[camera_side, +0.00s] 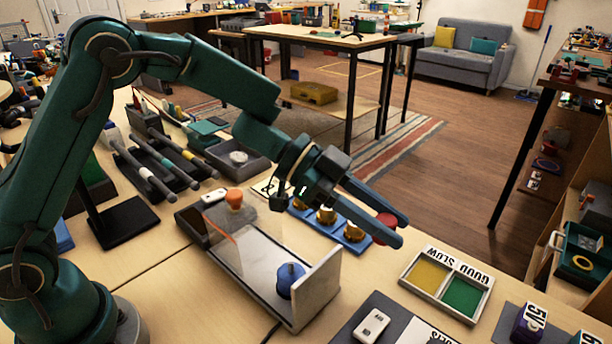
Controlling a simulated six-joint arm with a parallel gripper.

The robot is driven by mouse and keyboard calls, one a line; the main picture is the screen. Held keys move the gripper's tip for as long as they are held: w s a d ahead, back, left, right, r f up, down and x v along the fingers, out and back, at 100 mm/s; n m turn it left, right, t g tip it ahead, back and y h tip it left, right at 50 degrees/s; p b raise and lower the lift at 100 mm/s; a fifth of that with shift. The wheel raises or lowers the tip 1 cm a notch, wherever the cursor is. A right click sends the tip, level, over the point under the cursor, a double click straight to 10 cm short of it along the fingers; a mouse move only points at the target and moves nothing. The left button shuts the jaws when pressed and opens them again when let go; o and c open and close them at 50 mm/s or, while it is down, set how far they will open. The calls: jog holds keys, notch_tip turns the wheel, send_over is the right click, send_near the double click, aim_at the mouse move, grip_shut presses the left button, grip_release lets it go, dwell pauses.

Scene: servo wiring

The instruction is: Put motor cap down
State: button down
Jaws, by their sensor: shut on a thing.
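My gripper (399,231) reaches out to the right above the table, with its two fingers pointing to the lower right. It is shut on a red cap (384,220), which shows between the fingertips and is partly hidden by them. A blue tray (352,247) holding several brass-coloured round motor parts (326,216) lies behind and below the fingers. The red cap is at the right end of this tray in the picture. I cannot tell whether it is touching the tray or held above it.
A clear-sided fixture (318,290) with a blue knob (290,277) and an orange knob (234,198) stands in front. A two-compartment tray (447,286), yellow and green, labelled GOOD and SLOW, lies right.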

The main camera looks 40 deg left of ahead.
jog(key=w+a+f+n+t+y, duration=0.1)
jog(key=w+a+f+n+t, duration=0.2)
jog(key=w+a, duration=0.85)
jog(key=d+f, duration=0.2)
jog(key=d, duration=0.1)
jog(key=d+f, duration=0.2)
jog(key=d, duration=0.1)
jog(key=d+f, duration=0.2)
jog(key=d, duration=0.1)
jog(key=shift+s+d, duration=0.2)
jog(key=shift+f, duration=2.05)
jog(key=shift+f, duration=0.15)
jog(key=c, duration=0.8)
grip_release()
